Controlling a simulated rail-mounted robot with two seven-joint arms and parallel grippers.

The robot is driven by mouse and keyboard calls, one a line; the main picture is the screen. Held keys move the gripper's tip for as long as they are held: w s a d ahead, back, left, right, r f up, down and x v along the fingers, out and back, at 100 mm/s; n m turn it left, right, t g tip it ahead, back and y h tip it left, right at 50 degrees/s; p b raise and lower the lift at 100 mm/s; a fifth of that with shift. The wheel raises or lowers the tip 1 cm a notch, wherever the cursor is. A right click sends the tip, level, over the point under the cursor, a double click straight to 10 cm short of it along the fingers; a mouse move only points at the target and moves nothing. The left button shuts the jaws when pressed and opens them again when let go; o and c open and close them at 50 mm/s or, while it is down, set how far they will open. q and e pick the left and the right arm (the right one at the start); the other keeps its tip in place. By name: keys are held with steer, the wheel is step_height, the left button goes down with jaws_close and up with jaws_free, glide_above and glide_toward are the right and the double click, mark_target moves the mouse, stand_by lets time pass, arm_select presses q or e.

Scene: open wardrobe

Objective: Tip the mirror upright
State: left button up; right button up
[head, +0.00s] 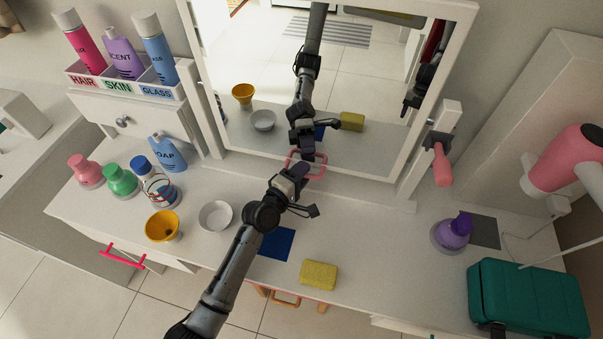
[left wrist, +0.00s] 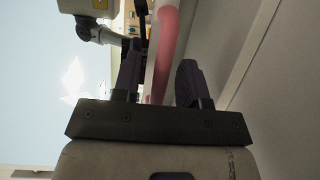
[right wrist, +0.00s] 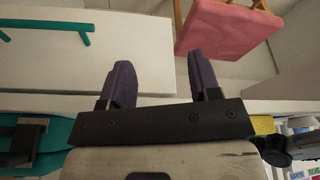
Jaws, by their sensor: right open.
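The mirror (head: 340,100) is a big pane in a white frame between two posts at the back of the counter. It reflects the floor, the counter and my arm; its exact tilt is hard to judge. A pink handle (head: 312,165) sits at its lower edge. My left gripper (head: 303,170) is at this handle. In the left wrist view the pink handle (left wrist: 165,45) runs between the fingers of my left gripper (left wrist: 160,80), which are partly closed on it. My right gripper (right wrist: 163,80) is open and empty in the right wrist view, above white furniture.
A pink knob (head: 441,165) is on the right post. A purple bottle (head: 453,232), teal case (head: 527,298) and pink dryer (head: 570,160) are at right.

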arm_select(q)
steer(key=shift+s+a, duration=0.15)
steer(key=shift+s, duration=0.1)
steer(key=p+v, duration=0.3)
steer(key=v, duration=0.8)
steer(key=shift+s+a, duration=0.2)
steer(key=shift+v, duration=0.8)
